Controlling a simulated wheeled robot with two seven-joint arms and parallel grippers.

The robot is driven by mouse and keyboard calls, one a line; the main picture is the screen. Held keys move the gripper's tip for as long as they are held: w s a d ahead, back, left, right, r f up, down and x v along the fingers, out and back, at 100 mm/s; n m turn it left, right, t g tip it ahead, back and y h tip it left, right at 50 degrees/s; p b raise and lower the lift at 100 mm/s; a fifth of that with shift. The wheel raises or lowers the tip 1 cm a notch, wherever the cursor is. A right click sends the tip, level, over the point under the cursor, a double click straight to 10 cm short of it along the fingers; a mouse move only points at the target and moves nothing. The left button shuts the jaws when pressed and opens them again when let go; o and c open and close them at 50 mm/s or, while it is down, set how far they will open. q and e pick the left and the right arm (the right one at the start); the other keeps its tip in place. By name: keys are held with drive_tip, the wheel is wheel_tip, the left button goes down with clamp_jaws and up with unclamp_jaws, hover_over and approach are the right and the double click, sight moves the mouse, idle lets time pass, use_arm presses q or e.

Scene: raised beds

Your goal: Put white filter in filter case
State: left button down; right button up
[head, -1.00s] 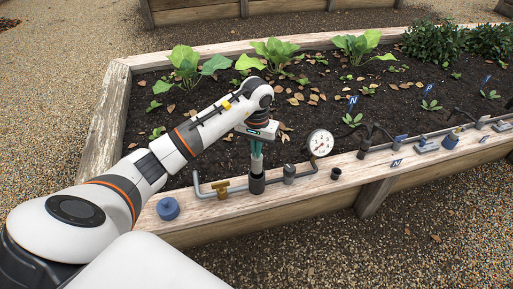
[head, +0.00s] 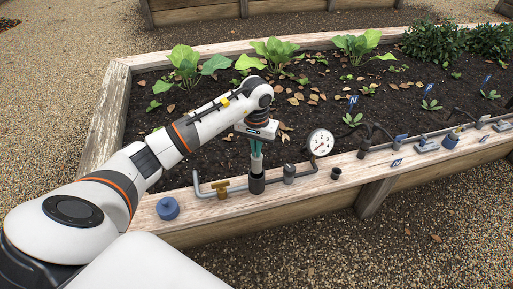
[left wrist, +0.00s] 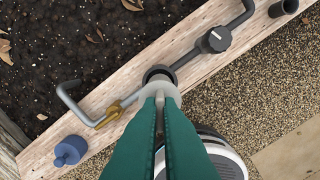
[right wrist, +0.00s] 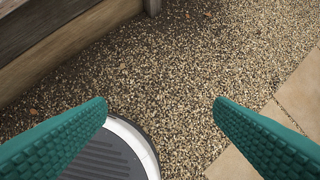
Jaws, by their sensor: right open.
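The filter case (head: 257,185) is a dark upright cylinder in the grey pipe line on the front plank; its dark rim also shows in the left wrist view (left wrist: 159,70). My left gripper (head: 256,152) points straight down over it. Its green fingers are close together at the case's mouth, shut on a pale grey-white piece, the white filter (left wrist: 160,88). The filter sits at or in the mouth; how deep it is I cannot tell, as the fingers and case hide most of it. My right gripper (right wrist: 160,106) is open and empty above gravel.
A blue cap (head: 168,208) lies on the plank at left. A brass valve (head: 221,189), a grey fitting (head: 289,174), a pressure gauge (head: 320,143) and a short dark cup (head: 336,173) stand along the plank. Soil and plants fill the bed behind.

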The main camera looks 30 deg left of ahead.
use_arm(q)
drive_tip(key=shift+f+b, duration=0.3)
use_arm(e)
drive_tip(key=shift+w+a+r+t, duration=0.1)
drive_tip(key=shift+w+a+t, duration=0.15)
drive_tip(key=shift+w, duration=0.15)
drive_tip(key=shift+w+a+t, duration=0.1)
drive_tip(key=shift+w+t, duration=0.15)
drive_tip(key=shift+w, duration=0.1)
use_arm(q)
drive_tip(key=shift+f, duration=0.2)
use_arm(e)
drive_tip(key=shift+w+a+r+t, duration=0.1)
drive_tip(key=shift+w+r+t, duration=0.1)
drive_tip(key=shift+w, duration=0.15)
drive_tip(key=shift+w+a+r+t, duration=0.1)
drive_tip(key=shift+w+t, duration=0.1)
drive_tip(key=shift+w, duration=0.15)
use_arm(q)
drive_tip(key=shift+f, duration=0.15)
use_arm(e)
drive_tip(key=shift+w+a+r+t+y, duration=0.2)
drive_tip(key=shift+w+t+y, duration=0.1)
drive_tip(key=shift+w+t, duration=0.15)
